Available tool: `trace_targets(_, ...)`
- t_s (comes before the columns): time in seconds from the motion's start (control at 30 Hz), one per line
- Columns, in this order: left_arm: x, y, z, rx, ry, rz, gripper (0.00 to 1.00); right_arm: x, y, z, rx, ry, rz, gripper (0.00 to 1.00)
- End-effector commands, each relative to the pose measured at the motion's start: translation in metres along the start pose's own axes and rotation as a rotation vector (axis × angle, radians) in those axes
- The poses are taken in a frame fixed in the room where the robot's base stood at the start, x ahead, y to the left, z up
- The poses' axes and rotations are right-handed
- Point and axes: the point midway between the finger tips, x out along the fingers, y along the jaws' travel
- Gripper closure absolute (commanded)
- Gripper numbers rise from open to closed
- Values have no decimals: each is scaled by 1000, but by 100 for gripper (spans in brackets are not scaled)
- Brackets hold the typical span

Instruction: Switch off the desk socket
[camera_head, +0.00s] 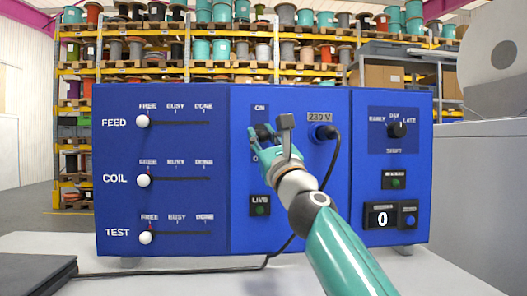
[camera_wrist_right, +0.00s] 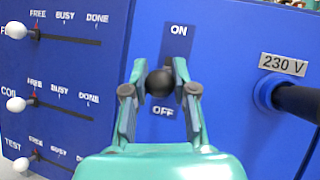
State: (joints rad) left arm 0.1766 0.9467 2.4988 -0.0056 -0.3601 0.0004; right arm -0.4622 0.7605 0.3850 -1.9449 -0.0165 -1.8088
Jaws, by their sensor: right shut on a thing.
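The desk socket's switch is a black ball knob (camera_wrist_right: 160,82) on the blue panel (camera_head: 176,228), between an ON label above and an OFF label below. My right gripper (camera_head: 264,138) is at the knob, with one finger on each side, shut on it. It also shows in the right wrist view (camera_wrist_right: 160,74). The knob is mostly hidden by the fingers in the head view. How far the lever is tilted is hard to tell. The LIVE lamp (camera_head: 260,210) below looks dark green. My left gripper is not in view.
A black plug (camera_head: 326,132) sits in the 230 V socket right of the switch, its cable hanging down close to my right wrist. Three white-knobbed sliders (camera_head: 143,121) are on the left. A rotary selector (camera_head: 396,130) and counter (camera_head: 382,217) are on the right.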

Motion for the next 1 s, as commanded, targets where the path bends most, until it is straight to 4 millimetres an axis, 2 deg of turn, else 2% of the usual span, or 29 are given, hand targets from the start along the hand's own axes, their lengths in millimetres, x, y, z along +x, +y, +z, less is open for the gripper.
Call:
trace_targets(0.2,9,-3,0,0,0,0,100,-3,1,-4,-13,-35,-3,100)
trace_targets(0.63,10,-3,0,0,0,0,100,-3,2,-5,-15,-40,0,100)
trace_targets(0.67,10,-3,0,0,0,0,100,-3,2,-5,-15,-40,0,72)
trace_targets(0.8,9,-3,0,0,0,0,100,-3,2,-5,-15,-41,-1,49)
trace_targets(1.0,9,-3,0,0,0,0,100,-3,2,-4,-15,-42,-2,47)
